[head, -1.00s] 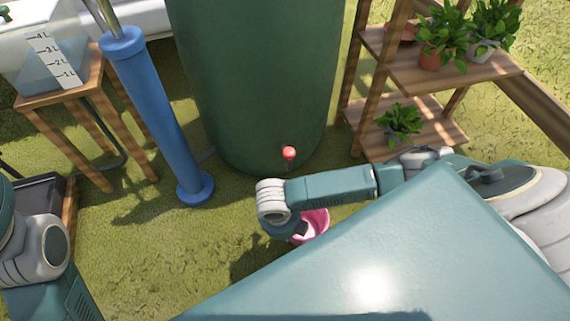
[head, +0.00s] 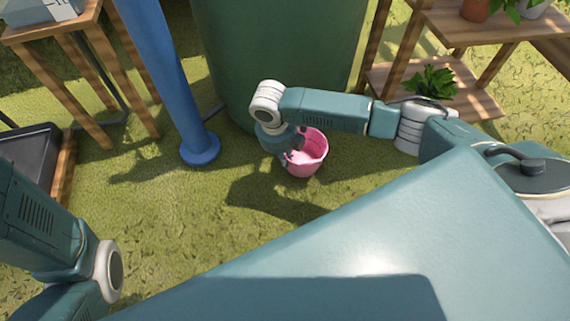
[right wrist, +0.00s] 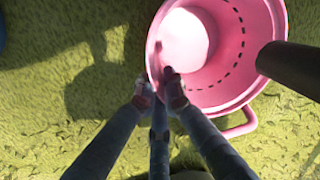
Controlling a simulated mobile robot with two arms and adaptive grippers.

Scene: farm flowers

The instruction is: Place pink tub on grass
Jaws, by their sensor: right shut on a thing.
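The pink tub (head: 312,158) is at my right gripper (head: 292,156), in front of the green barrel. In the right wrist view, the fingers of my right gripper (right wrist: 160,90) are shut on the rim of the pink tub (right wrist: 220,90). The tub looks empty, with a bright patch of light inside and a handle loop at its lower side. The grass (head: 190,230) spreads beneath it. I cannot tell whether the tub's bottom touches the grass. My left arm is at the left edge of the head view, but its gripper is out of sight.
The green barrel (head: 280,60) stands behind the tub. A blue post (head: 170,80) stands left of it, and a dark tray (head: 30,155) lies further left. A wooden shelf (head: 450,95) with potted plants is at the right. Open grass lies left of the tub.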

